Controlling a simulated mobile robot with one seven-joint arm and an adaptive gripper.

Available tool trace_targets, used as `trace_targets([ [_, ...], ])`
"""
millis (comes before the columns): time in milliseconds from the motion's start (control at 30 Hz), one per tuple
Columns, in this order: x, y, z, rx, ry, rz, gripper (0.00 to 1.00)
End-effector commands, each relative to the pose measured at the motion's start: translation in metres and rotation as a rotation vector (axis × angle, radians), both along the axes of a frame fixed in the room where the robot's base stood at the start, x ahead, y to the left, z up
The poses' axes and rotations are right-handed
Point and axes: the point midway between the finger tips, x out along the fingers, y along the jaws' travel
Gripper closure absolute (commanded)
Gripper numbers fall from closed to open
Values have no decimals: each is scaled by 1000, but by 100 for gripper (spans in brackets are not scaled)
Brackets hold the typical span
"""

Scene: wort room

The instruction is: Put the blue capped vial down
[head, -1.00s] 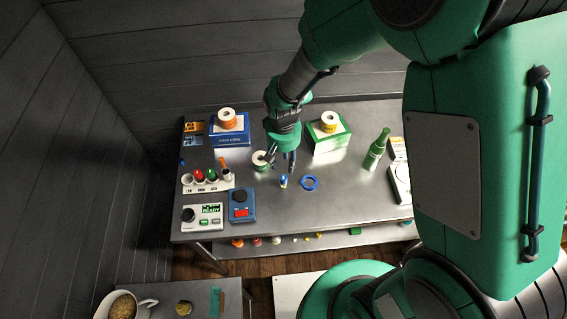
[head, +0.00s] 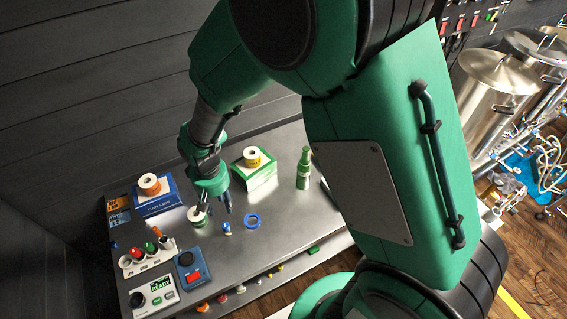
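A small vial-like object with a blue top (head: 227,228) appears to stand on the steel table (head: 285,225), left of a blue ring (head: 253,221). It looks upright, but it is small in the picture. My gripper (head: 214,209) points down above the table with its two fingers apart. The right fingertip is just above and behind the blue-topped vial in the picture; I cannot tell whether they touch. The left finger overlaps a white and green roll (head: 197,216). Nothing is visible between the fingers.
A blue box (head: 160,201) and a green box (head: 257,178) each carry a roll. A green bottle (head: 304,168) stands right. A rack with coloured caps (head: 146,257), a blue device (head: 190,268) and a white display device (head: 154,297) line the left front. Table right of the ring is clear.

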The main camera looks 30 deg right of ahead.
Motion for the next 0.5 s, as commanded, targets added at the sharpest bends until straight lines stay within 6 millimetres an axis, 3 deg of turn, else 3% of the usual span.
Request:
trace_targets([
  [267,-5,-29,82,22,-84,-32,61],
  [500,-27,-61,159,37,-169,-64,61],
])
